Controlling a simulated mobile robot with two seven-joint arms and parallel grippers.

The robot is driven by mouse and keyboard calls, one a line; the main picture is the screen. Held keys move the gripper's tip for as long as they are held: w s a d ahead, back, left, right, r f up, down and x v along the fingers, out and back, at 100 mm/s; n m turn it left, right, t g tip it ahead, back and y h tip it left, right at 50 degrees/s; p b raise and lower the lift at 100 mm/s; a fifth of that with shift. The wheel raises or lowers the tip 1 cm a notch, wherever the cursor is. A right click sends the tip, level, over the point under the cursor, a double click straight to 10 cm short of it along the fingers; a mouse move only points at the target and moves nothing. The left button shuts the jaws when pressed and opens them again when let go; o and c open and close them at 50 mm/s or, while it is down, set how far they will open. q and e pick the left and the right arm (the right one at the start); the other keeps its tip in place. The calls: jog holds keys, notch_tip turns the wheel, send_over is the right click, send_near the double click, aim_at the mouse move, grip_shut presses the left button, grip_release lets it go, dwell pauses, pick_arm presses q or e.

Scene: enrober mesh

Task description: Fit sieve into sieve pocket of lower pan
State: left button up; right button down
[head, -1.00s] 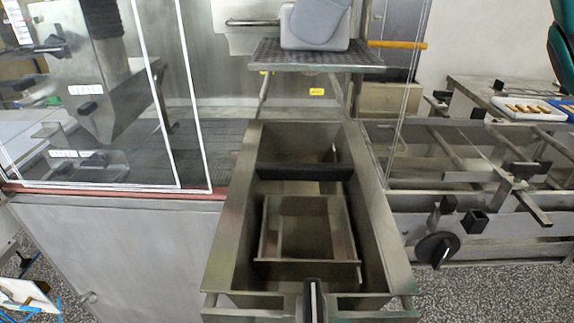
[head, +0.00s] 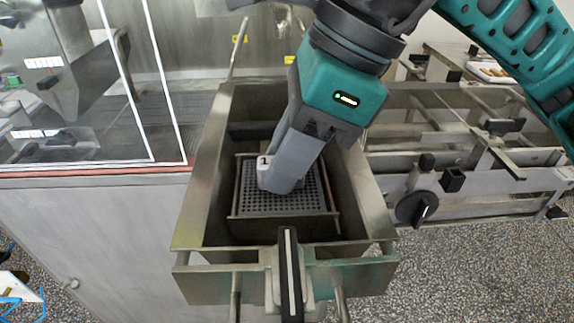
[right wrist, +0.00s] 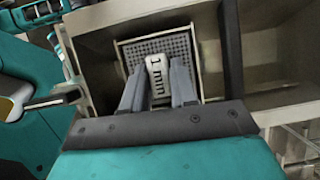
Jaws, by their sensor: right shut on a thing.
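The lower pan (head: 366,200) is a deep steel box at the middle of the head view. Inside it the sieve pocket (head: 331,197) is a low steel frame. The sieve (head: 312,197) is a grey perforated plate lying within the pocket's outline; whether it is fully seated I cannot tell. My right gripper (head: 282,188) reaches down into the pan and is shut on the sieve's grip. In the right wrist view the fingers flank the light grip (right wrist: 157,75) marked in mm, with the sieve (right wrist: 181,45) beyond it. My left gripper is not in view.
A black-gripped handle (head: 290,275) stands at the pan's front. A glass-panelled machine (head: 90,90) is on the left. A rail frame with a black knob (head: 416,208) is close on the right. The pan's walls rise around the pocket.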

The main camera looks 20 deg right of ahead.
jog(key=shift+f, duration=0.9)
jog(key=shift+f+b, duration=0.2)
jog(key=shift+b, duration=0.1)
jog(key=c, duration=0.9)
grip_release()
jog(key=shift+r, duration=0.1)
jog(key=shift+r, duration=0.1)
